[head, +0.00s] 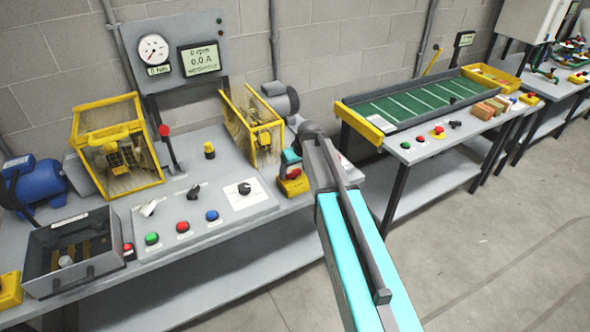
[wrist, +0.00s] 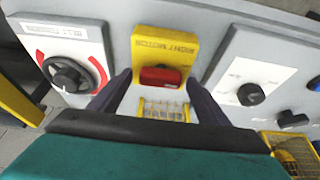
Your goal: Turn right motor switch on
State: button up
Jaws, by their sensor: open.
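The right motor switch is a yellow box with a red rocker (wrist: 160,76) and an upside-down label reading RIGHT MOTOR, central in the wrist view. In the head view the yellow box (head: 293,186) sits at the right end of the sloped control panel. My gripper (wrist: 162,92) is open, with one dark finger on each side of the yellow box; I cannot tell whether they touch it. In the head view my gripper is over the box and partly hidden by my arm. The rocker's on or off position cannot be read.
A white plate with a black knob (wrist: 250,94) is close beside the switch, also in the head view (head: 244,189). On its other side is a black dial with a red arc (wrist: 68,74). Yellow-framed guards (head: 262,135) stand behind. A conveyor table (head: 425,108) is to the right.

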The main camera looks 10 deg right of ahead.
jog(key=c, duration=1.1)
jog(key=shift+o, duration=0.2)
jog(key=shift+m+b, duration=0.45)
jog(key=shift+m, duration=0.15)
jog(key=m+h+b, duration=0.1)
jog(key=m, duration=0.2)
jog(key=shift+a+f+h+b, duration=0.1)
jog(key=shift+a+h+b, duration=0.1)
jog(key=shift+h+b, duration=0.2)
jog(key=m+h+b, duration=0.1)
jog(key=m, duration=0.1)
jog(key=m+b, duration=0.1)
jog(key=m, duration=0.2)
jog(key=shift+w+a+h, duration=0.1)
jog(key=shift+a+h, duration=0.05)
jog(key=shift+h, duration=0.25)
jog(key=m+b, duration=0.1)
jog(key=m, duration=0.1)
jog(key=m+g+h+b, duration=0.1)
jog(key=m, duration=0.1)
jog(key=shift+w+a+m+b, duration=0.15)
jog(key=shift+m+b, duration=0.25)
jog(key=shift+m+g+h+b, duration=0.5)
jog(key=shift+m+g+b, duration=0.35)
jog(key=shift+m, duration=1.15)
